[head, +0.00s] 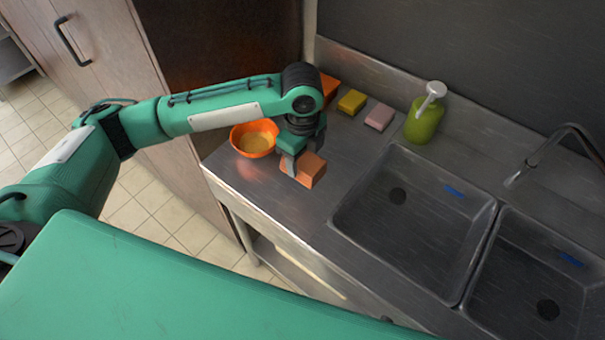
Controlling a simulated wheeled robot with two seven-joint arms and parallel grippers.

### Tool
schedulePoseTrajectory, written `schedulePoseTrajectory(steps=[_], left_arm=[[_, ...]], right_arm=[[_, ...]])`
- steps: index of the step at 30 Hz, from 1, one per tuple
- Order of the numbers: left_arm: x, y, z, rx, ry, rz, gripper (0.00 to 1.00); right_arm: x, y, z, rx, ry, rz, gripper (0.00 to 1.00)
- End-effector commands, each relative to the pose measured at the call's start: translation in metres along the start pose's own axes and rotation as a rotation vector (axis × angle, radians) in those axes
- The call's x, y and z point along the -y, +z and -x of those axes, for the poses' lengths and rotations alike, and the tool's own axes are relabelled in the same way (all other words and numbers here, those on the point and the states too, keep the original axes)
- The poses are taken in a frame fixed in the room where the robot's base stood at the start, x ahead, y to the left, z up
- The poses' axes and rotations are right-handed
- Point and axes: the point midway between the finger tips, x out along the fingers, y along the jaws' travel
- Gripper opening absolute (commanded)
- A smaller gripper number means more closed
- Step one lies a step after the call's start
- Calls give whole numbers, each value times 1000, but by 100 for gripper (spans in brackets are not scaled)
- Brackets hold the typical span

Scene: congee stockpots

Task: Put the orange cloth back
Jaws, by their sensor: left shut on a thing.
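My left gripper (298,163) points down over the steel counter, left of the sinks. It is shut on a block-shaped orange piece (311,173), which looks like the folded orange cloth. The fingers hide part of it, and I cannot tell whether it touches the counter. Another orange block (329,87) is partly hidden behind my left wrist, at the left end of a row by the back wall. My right gripper is not in view.
An orange bowl (254,138) with yellowish contents stands just left of my gripper. A yellow sponge (352,102), a pink sponge (380,117) and a green soap bottle (424,118) line the back. Two sink basins (400,235) lie to the right.

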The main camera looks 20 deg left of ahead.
Motion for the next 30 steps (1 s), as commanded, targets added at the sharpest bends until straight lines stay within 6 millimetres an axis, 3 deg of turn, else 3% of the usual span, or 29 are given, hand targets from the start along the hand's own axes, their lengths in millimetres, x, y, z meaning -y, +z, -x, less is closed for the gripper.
schedulePoseTrajectory(steps=[3, 11, 18, 24, 25, 27, 28, 30], left_arm=[[0, 0, -22, -1, 2, 2, 38], [0, 0, -43, -1, 1, 2, 38], [0, 0, -76, 0, 1, 1, 38], [0, 0, -80, -1, -2, 0, 38], [0, 0, -80, 0, -2, 0, 58], [0, 0, -80, 0, -2, 1, 72], [0, 0, -80, 0, -2, 1, 78], [0, 0, -80, 0, -2, 1, 78]], right_arm=[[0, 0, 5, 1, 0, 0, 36], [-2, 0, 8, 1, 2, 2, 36], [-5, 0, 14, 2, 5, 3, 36], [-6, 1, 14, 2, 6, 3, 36], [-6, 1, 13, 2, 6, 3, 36], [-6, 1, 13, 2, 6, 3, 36], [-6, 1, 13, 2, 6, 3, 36], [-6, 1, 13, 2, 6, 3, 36]])
